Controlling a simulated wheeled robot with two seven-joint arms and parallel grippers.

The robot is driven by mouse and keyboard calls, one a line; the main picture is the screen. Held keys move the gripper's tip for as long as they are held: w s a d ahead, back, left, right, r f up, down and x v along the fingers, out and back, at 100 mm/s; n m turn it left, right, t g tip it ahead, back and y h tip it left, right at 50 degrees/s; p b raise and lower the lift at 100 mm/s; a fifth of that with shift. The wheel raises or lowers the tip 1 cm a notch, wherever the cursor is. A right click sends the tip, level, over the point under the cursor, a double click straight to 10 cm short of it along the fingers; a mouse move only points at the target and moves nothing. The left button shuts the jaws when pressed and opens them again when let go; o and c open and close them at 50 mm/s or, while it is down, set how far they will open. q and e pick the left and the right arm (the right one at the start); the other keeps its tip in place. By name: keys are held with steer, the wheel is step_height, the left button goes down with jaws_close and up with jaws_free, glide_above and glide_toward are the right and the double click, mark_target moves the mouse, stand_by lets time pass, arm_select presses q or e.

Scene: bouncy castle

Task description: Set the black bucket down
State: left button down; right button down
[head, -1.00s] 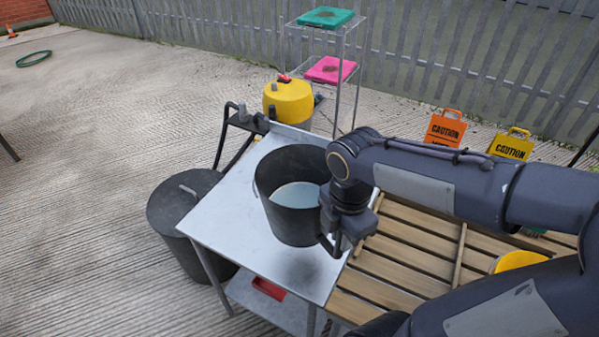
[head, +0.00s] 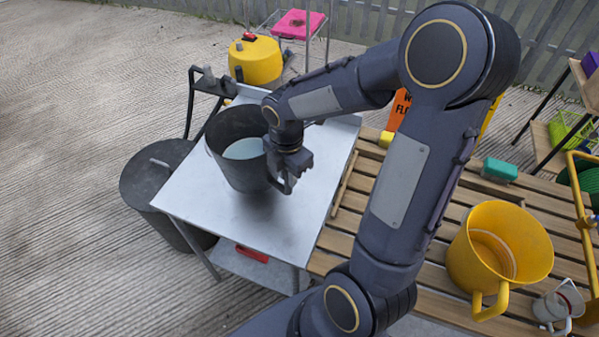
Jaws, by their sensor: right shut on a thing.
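The black bucket (head: 232,165) is upright over the grey metal table (head: 200,205) and holds some pale liquid (head: 243,149). My right gripper (head: 283,181) is shut on the bucket at its right side. A dark shadow lies on the table top close under the bucket. I cannot tell whether the base touches the table or hangs just above it. My arm and gripper hide part of the bucket's right side. My left gripper is not in view.
A lidded black bin (head: 155,178) stands left of the metal table. The metal table's front is clear.

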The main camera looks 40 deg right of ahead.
steer(key=shift+w+f, duration=0.3)
steer(key=shift+f, duration=0.55)
steer(key=shift+w+f, duration=0.35)
steer(key=shift+f, duration=0.45)
steer(key=shift+w+f, duration=0.3)
steer(key=shift+f, duration=0.55)
steer(key=shift+f, duration=0.15)
steer(key=c, duration=1.3)
jaws_free()
steer(key=shift+s, duration=0.1)
